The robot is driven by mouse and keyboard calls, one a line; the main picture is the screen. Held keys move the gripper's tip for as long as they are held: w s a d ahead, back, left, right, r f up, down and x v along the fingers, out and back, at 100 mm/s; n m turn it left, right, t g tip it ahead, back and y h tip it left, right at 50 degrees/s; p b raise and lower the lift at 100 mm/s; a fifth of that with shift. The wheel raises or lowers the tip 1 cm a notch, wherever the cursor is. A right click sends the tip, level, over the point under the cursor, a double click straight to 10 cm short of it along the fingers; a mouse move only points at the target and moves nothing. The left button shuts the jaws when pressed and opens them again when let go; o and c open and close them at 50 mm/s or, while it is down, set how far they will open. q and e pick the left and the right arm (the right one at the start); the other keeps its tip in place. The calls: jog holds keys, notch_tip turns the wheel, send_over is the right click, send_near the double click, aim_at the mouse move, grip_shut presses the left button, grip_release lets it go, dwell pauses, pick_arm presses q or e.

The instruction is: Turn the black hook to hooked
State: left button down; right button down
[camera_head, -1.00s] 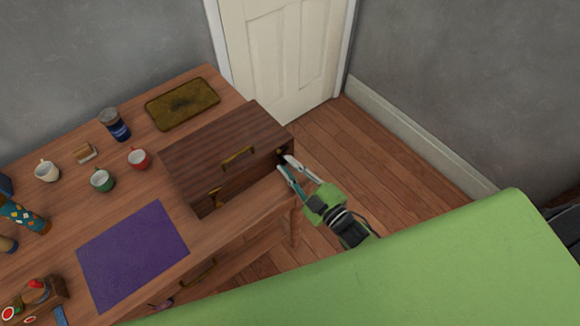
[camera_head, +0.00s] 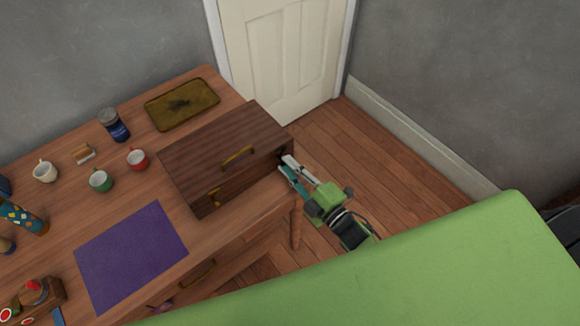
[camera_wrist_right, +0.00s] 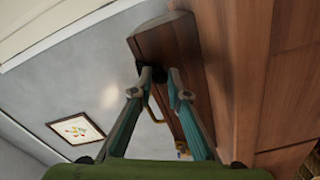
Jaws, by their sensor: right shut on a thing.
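A dark brown wooden box (camera_head: 225,150) with brass handles sits on the wooden table (camera_head: 205,245). My right gripper (camera_head: 284,163) is at the box's right end, near its front corner. Its two fingers are close together, shut on the black hook. In the right wrist view, the fingertips (camera_wrist_right: 160,77) meet at a small dark part, the black hook (camera_wrist_right: 160,75), in front of the box (camera_wrist_right: 165,45). The fingers hide most of the hook, so its exact angle cannot be told. My left gripper is out of view.
A brown tray (camera_head: 182,103) lies behind the box. A purple mat (camera_head: 130,255) lies in front. Floor is open at right.

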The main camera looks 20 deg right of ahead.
jog(key=c, duration=2)
grip_release()
jog(key=shift+o, duration=0.2)
jog(key=v, duration=1.2)
jog(key=s+d+f+m+g+h, duration=0.2)
jog(key=s+f+m+g, duration=0.15)
jog(key=f, duration=0.85)
jog(key=s+d+f+m+g+h, duration=0.1)
jog(key=s+f+m+g+h, duration=0.25)
jog(key=f, duration=0.95)
jog(key=s+f+m+g, duration=0.4)
jog(key=s+f, duration=0.4)
jog(key=s, duration=0.4)
jog(key=s+f+m+g, duration=0.3)
jog(key=s+f+g, duration=0.2)
jog(key=s+f, duration=0.3)
jog(key=s+d, duration=0.1)
jog(key=s, duration=0.2)
jog(key=shift+s+f+m+h, duration=0.2)
jog(key=shift+s+m+h, duration=0.15)
jog(key=shift+m, duration=0.05)
